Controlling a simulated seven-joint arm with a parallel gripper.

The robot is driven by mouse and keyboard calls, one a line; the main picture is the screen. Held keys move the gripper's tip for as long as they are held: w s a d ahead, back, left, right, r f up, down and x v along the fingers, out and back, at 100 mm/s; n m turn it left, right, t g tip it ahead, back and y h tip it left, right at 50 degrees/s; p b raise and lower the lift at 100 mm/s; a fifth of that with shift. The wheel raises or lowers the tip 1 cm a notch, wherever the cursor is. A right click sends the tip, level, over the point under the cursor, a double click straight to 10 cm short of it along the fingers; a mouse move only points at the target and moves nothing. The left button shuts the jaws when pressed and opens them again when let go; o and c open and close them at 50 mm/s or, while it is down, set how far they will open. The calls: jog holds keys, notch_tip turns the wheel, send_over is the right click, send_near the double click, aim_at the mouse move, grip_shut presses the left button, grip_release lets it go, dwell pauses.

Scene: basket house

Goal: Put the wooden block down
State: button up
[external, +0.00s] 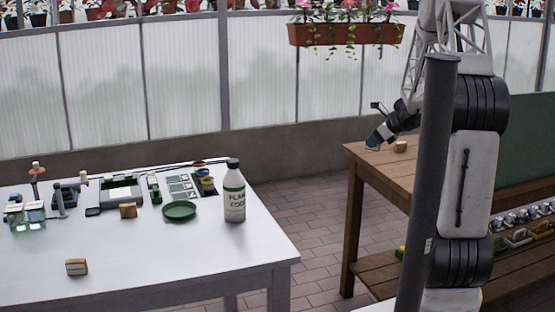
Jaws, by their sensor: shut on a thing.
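My gripper (373,146) points down and left over the left end of the brown wooden table, at the right of the external view. It is small and partly hidden by its own body. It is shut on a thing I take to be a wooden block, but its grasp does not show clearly. A small tan wooden block (400,146) shows just right of my gripper, at the table top. I cannot tell from this view whether it touches the fingers. Two other small wooden blocks, one by the green dish (128,210) and one nearer the front (76,267), are on the white table.
The white table (190,262) holds a green dish (180,210), a labelled white bottle (234,192) and several small devices at the back. The brown wooden table (376,160) has a lower shelf with small items. A planter (345,34) hangs above. Tiled floor lies between the tables.

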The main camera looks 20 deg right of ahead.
jog(key=d+m+t+h, duration=0.1)
jog(key=d+m+h, duration=0.1)
jog(key=d, duration=1.9)
jog(key=shift+w+m, duration=0.25)
jog(key=shift+m, duration=0.25)
jog(key=shift+r, duration=0.1)
jog(key=shift+f, duration=3.15)
jog(key=shift+f, duration=1.85)
jog(key=shift+f, duration=0.1)
jog(key=o, duration=0.9)
